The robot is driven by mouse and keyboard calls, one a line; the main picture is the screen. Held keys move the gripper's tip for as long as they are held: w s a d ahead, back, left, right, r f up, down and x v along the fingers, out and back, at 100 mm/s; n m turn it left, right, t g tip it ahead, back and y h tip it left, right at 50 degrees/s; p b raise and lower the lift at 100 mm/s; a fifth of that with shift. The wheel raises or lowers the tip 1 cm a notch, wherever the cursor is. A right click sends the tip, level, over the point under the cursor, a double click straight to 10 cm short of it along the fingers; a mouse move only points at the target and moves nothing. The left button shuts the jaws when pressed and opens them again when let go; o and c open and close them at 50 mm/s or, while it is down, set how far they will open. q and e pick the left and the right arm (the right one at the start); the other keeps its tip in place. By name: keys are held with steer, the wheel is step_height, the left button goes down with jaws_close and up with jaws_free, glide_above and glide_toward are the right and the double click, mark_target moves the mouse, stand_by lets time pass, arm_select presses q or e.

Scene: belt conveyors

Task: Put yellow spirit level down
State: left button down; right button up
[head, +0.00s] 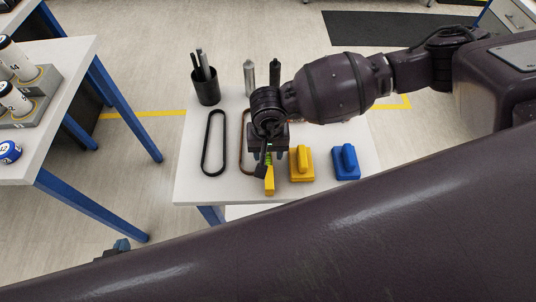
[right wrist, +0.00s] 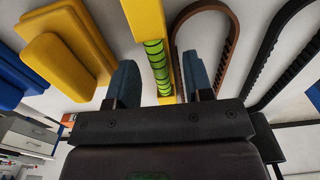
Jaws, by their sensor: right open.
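The yellow spirit level (head: 269,186) with its green vial is on the white table, partly hidden under my right gripper (head: 267,158) in the head view. In the right wrist view, the spirit level (right wrist: 145,18) runs between the two blue-grey fingers of my right gripper (right wrist: 160,85). The fingers are apart, one on each side of it; I cannot tell whether the right-hand finger touches it. A small part of what appears to be my left gripper (head: 122,245) shows at the lower left, too little to tell its jaws.
On the white table (head: 190,190) are a black belt (head: 206,143), a brown belt (head: 242,128), a yellow handled block (head: 301,171), a blue handled block (head: 346,169), a black pen cup (head: 206,92) and two upright bottles. Another table (head: 60,160) stands left.

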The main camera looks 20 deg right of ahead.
jaws_close()
